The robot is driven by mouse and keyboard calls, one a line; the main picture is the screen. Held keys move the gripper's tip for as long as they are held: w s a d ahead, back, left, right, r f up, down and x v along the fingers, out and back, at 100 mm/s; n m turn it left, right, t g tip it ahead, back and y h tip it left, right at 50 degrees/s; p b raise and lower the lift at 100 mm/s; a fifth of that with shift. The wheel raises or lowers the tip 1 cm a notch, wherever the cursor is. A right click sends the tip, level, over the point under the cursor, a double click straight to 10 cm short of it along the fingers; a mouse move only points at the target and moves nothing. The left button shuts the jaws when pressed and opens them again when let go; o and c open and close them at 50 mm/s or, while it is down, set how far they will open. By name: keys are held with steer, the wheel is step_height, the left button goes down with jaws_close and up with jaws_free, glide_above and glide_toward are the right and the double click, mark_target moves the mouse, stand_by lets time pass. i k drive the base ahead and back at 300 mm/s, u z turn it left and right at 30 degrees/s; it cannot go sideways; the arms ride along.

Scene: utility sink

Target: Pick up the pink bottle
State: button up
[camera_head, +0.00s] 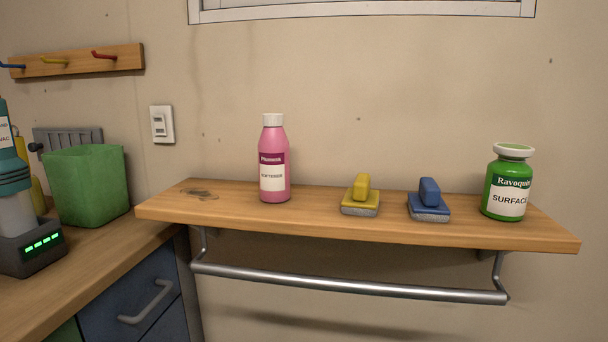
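The pink bottle (273,160) stands upright on the wooden wall shelf (310,222), left of the shelf's middle. It has a white cap and a white and dark pink label facing me. Nothing touches it. My gripper is not in view.
On the same shelf, to the right, are a yellow scrubber (361,195), a blue scrubber (429,201) and a green bottle (509,183). A metal rail (345,284) hangs below. At left, a counter (100,262) bears a green bin (88,186) and a teal device (17,190).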

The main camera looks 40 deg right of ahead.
mark_target(272, 143)
steer(key=z, duration=0.95)
steer(key=k, duration=0.5)
steer(key=u, duration=0.95)
